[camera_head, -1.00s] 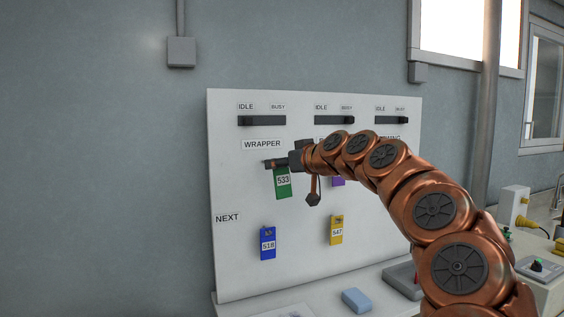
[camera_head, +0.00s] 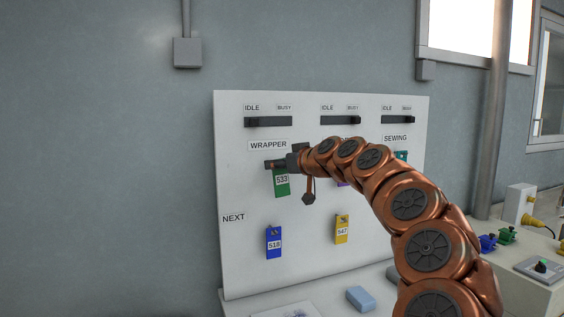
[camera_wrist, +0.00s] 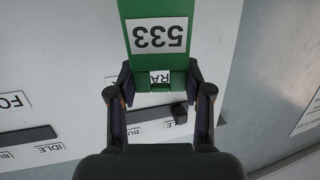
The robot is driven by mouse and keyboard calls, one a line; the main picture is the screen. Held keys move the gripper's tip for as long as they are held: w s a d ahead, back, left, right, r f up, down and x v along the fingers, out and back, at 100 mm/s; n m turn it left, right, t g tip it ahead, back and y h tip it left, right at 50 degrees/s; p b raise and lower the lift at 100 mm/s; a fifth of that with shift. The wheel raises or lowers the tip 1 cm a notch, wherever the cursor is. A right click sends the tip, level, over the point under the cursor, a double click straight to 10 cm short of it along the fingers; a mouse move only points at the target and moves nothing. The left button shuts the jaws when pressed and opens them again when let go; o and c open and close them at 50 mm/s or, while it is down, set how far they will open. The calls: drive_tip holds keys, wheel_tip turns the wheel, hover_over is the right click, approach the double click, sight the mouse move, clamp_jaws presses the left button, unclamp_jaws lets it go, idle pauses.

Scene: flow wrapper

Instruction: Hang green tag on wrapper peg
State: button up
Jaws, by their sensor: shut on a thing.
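The green tag (camera_head: 282,187), marked 533, hangs upright in front of the white board, just below the WRAPPER label (camera_head: 268,145). My gripper (camera_head: 277,165) is shut on its upper end. In the wrist view the green tag (camera_wrist: 158,62) sits between both fingertips (camera_wrist: 158,92), and letters of a label show through its hole. A small dark block (camera_wrist: 180,113) shows beside the tag's end; I cannot tell if it is the peg. I cannot make out the wrapper peg in the head view, nor whether the tag touches the board.
A blue tag 518 (camera_head: 274,243) and a yellow tag 547 (camera_head: 342,229) hang lower on the board (camera_head: 235,270). Black IDLE/BUSY sliders (camera_head: 268,121) run along its top. A purple tag is mostly behind my arm. A blue block (camera_head: 360,298) lies on the ledge below.

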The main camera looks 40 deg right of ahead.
drive_tip(key=shift+w+d+p, duration=0.2)
drive_tip(key=shift+w+p, duration=0.5)
drive_tip(key=shift+w, duration=0.1)
drive_tip(key=shift+w+d+p, duration=0.2)
drive_tip(key=shift+w+p, duration=0.45)
drive_tip(key=shift+w, duration=0.15)
drive_tip(key=shift+w+d+f+b, duration=0.15)
drive_tip(key=shift+w+f+b, duration=0.5)
drive_tip(key=shift+b, duration=0.35)
drive_tip(key=shift+w, duration=0.1)
drive_tip(key=o, duration=1.2)
drive_tip(key=shift+r, duration=0.1)
drive_tip(key=v, duration=1.2)
drive_tip(key=shift+d, duration=0.1)
